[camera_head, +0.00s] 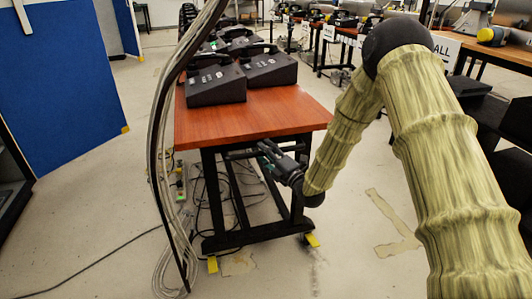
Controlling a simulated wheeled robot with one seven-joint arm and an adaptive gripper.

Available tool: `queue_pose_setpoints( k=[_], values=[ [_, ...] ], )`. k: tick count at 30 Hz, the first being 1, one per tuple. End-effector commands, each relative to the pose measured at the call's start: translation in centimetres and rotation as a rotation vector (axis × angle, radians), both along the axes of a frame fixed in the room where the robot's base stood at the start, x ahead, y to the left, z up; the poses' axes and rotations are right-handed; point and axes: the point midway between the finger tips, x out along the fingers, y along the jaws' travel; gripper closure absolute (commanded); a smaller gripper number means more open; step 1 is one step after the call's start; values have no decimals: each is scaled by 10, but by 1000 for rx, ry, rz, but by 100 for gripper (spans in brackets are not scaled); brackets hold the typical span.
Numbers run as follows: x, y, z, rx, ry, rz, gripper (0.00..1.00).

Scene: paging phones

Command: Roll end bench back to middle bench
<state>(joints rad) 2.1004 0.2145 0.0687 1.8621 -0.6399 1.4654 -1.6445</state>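A bench (240,123) with a reddish wood top and a black metal frame stands in front of me, its near end facing me. Several black desk phones stand on it, including a near one (215,84) and one to its right (270,68). My arm comes in from the right and bends down beside the bench. My gripper (264,150) is under the right part of the near tabletop edge, by the dark upper frame. I cannot tell whether it touches the frame or whether its fingers are open. The middle bench cannot be told apart with certainty.
Cables (172,200) hang in front of the bench's left side and coil on the floor. Yellow pieces (312,240) lie at its feet. A blue panel (62,85) stands left. Other phone benches (345,32) stand behind. Floor at lower right has tape marks (392,222).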

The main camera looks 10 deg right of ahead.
Motion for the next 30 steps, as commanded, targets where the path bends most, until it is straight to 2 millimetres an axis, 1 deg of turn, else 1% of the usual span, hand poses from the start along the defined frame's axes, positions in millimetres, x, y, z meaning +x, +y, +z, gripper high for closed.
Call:
queue_pose_setpoints(
  k=[7,11,14,24,30],
  values=[
    [-2,-1,0,0,0,0,59],
    [-11,-5,-2,0,0,0,59],
    [-24,-12,-4,0,1,0,59],
    [-77,-39,-16,0,2,0,59],
    [-98,-49,-20,0,0,1,59]
  ],
)
